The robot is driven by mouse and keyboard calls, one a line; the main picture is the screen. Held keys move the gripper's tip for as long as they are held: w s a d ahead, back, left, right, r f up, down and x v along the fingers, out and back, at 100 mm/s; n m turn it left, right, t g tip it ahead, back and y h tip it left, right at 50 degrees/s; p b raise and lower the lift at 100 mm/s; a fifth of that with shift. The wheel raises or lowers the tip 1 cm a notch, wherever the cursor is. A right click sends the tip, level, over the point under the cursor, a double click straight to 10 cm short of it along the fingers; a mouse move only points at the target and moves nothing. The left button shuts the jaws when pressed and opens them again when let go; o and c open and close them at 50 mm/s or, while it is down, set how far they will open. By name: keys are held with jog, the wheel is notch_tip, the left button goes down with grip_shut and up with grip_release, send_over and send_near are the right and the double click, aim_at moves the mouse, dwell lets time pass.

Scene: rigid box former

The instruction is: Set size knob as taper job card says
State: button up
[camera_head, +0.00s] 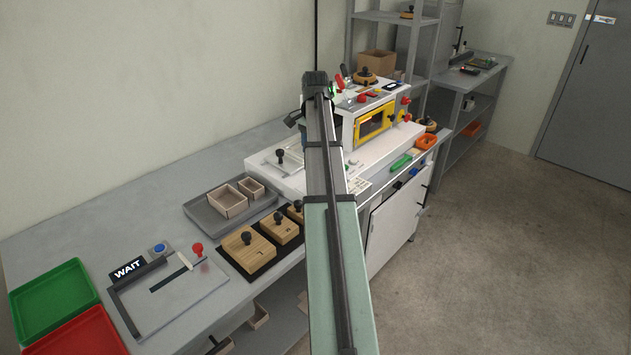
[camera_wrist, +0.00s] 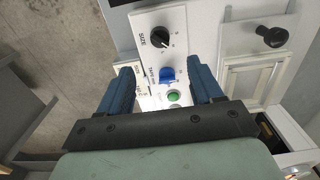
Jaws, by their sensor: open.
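The black size knob (camera_wrist: 160,41) stands on a white panel in the wrist view, beside the printed word SIZE. Its pale pointer mark seems to face the lower right, and the scale marks around it are too small to read. My gripper (camera_wrist: 165,76) is open and empty, with its two blue fingers apart. The size knob lies beyond the fingertips, untouched. A printed white card (camera_wrist: 124,88) shows partly beside the left finger; I cannot read it or tell whether it is the taper job card. In the head view my arm hides the gripper's fingers.
A blue knob (camera_wrist: 168,76) and a green button (camera_wrist: 173,97) sit on the same panel, between the fingers. A black-knobbed white plate (camera_wrist: 270,38) is to the right. In the head view, a yellow-framed machine (camera_head: 374,123) stands behind my arm, and wooden knobbed blocks (camera_head: 247,250) lie left.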

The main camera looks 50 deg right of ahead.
notch_tip(320, 180, down, 12)
jog(key=shift+r, duration=0.1)
dwell(0.5)
jog(key=shift+c, duration=0.3)
jog(key=c, duration=1)
jog(key=shift+n, duration=0.4)
jog(key=n, duration=0.3)
jog(key=shift+n, duration=2.6)
